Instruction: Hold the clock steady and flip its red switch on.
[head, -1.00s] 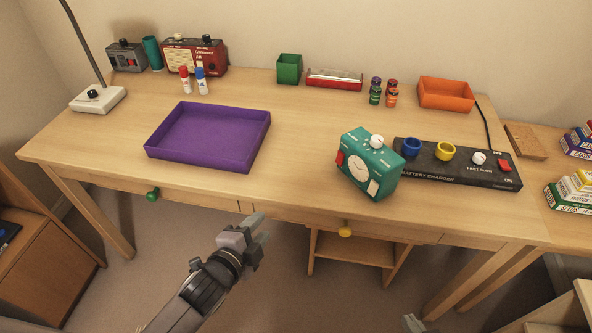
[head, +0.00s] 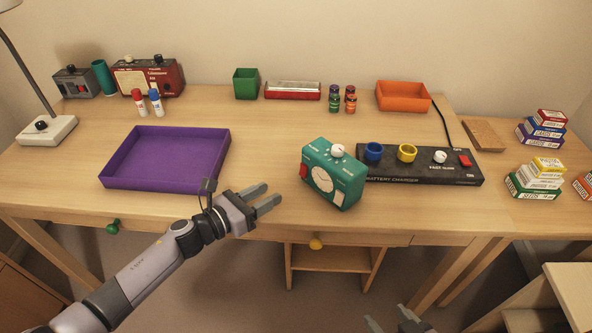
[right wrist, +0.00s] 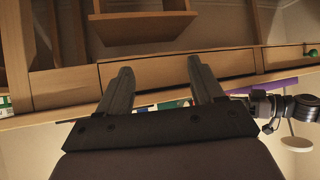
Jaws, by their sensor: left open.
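The teal clock (head: 346,192) stands on the desk near its front edge, with a round cream dial and a white knob on top. Its red switch (head: 304,171) is on the left side; I cannot tell its position. My left gripper (head: 273,196) is open and empty, left of the clock at the desk's front edge, its fingers pointing towards the clock but apart from it. My right gripper (head: 390,318) is low at the bottom of the head view, in front of the desk. The right wrist view shows its fingers (right wrist: 160,68) spread with nothing between them.
A black battery charger (head: 400,178) with blue and yellow rings stands right beside the clock. A purple tray (head: 165,184) lies to the left. Green and orange boxes, bottles and a red radio (head: 148,78) line the back. The desk behind the clock is clear.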

